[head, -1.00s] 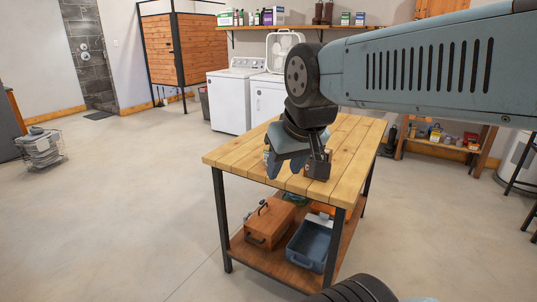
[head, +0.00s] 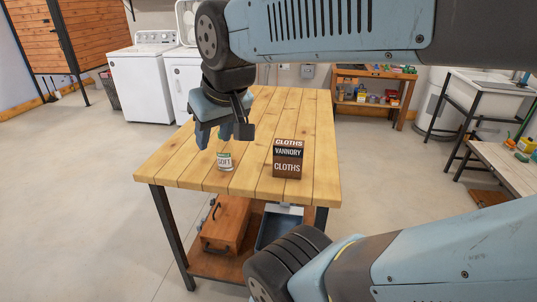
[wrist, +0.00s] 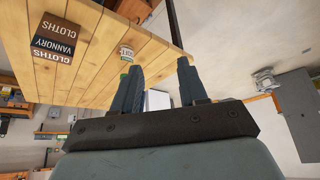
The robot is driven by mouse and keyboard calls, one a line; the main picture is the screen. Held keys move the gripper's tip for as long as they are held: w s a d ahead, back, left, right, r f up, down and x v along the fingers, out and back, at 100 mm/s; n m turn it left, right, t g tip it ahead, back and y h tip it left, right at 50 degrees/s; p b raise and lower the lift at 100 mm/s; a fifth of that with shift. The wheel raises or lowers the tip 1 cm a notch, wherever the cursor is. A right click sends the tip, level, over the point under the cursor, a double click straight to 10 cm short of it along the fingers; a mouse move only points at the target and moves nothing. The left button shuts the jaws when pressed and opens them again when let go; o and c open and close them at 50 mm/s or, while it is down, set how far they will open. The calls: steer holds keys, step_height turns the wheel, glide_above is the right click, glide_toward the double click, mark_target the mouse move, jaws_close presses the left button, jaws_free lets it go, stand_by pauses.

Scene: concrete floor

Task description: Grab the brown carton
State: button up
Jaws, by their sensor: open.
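The brown carton (head: 288,158), a box with a dark band and the words CLOTHS and VANNORY, stands upright on the wooden table near its front edge. It also shows in the wrist view (wrist: 55,40) at the upper left. My gripper (head: 225,136) is open and empty, above the table and to the left of the carton, apart from it. In the wrist view its two fingers (wrist: 160,85) are spread with nothing between them.
A small white can (head: 225,162) stands on the table (head: 262,187) below my gripper, left of the carton. The lower shelf holds an orange toolbox (head: 226,222) and a blue bin (head: 277,228). Right of the carton, the tabletop is clear.

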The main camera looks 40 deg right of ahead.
steer(key=shift+o, duration=0.2)
steer(key=shift+o, duration=1.6)
steer(key=shift+w+d+f+m, duration=0.1)
steer(key=shift+w+d+m, duration=0.1)
steer(key=shift+m, duration=0.1)
steer(key=o, duration=0.4)
steer(key=w+d+f+m+g+y, duration=0.2)
steer(key=w+d+f+m+g, duration=0.1)
steer(key=d+m, duration=0.4)
steer(key=shift+w+d+f+m+g, duration=0.3)
steer(key=shift+w+f+m+g, duration=0.1)
steer(key=shift+w, duration=0.35)
steer(key=m+t+y, duration=0.7)
steer(key=m+t, duration=0.1)
steer(key=m, duration=1.1)
glide_toward(296, 143)
steer(key=x, duration=0.7)
steer(key=shift+f, duration=0.1)
steer(key=shift+x, duration=2.7)
